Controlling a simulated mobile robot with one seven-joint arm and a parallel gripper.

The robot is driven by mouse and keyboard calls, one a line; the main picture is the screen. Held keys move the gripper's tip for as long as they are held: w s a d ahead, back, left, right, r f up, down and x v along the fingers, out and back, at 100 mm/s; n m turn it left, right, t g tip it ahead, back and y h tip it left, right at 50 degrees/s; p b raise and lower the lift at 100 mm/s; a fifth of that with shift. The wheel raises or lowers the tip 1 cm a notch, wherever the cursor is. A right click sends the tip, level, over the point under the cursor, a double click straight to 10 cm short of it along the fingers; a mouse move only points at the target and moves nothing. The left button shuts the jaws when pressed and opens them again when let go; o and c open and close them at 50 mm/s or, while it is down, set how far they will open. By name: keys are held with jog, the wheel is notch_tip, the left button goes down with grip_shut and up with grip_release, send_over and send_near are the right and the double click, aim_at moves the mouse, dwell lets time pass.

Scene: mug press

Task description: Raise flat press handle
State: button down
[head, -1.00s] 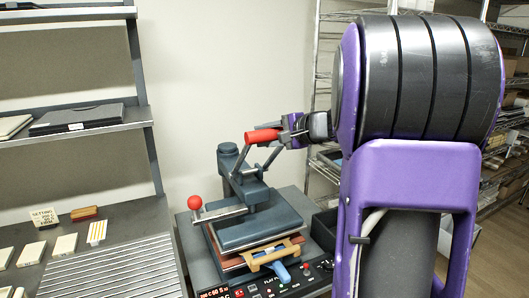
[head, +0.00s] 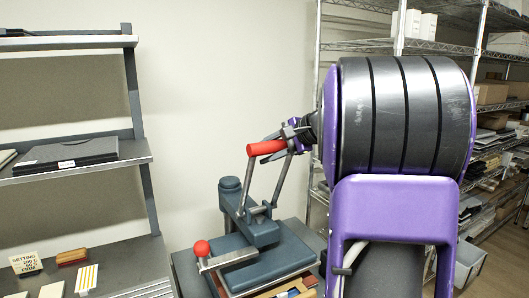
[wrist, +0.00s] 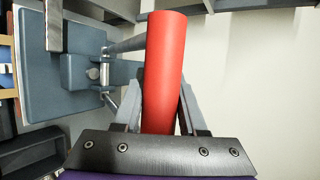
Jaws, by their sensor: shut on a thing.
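The flat press (head: 258,250) has a blue-grey upper plate and a post at the back left. Its handle has a red grip (head: 266,147) on two grey arms that now stand steeply up from the press. My gripper (head: 290,135) is shut on the red grip near its right end. In the wrist view the red grip (wrist: 165,75) lies between my two fingers, and the press plate (wrist: 68,65) shows at the left. A red ball knob (head: 201,248) sits on a side lever at the press's left. The front of the press is cut off below.
A shelf unit (head: 70,165) with a dark flat case (head: 68,155) stands at left, with small blocks and a sign (head: 25,262) on its lower surface. Wire shelving (head: 490,60) stands at right. Bare wall lies behind the press.

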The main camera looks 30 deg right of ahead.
jog(key=shift+a+f, duration=0.1)
jog(key=shift+f, duration=0.25)
dwell(0.4)
jog(key=shift+c, duration=2.4)
grip_release()
jog(key=shift+w, duration=0.2)
jog(key=shift+r, duration=0.1)
jog(key=v, duration=1.7)
jog(key=shift+s, duration=0.1)
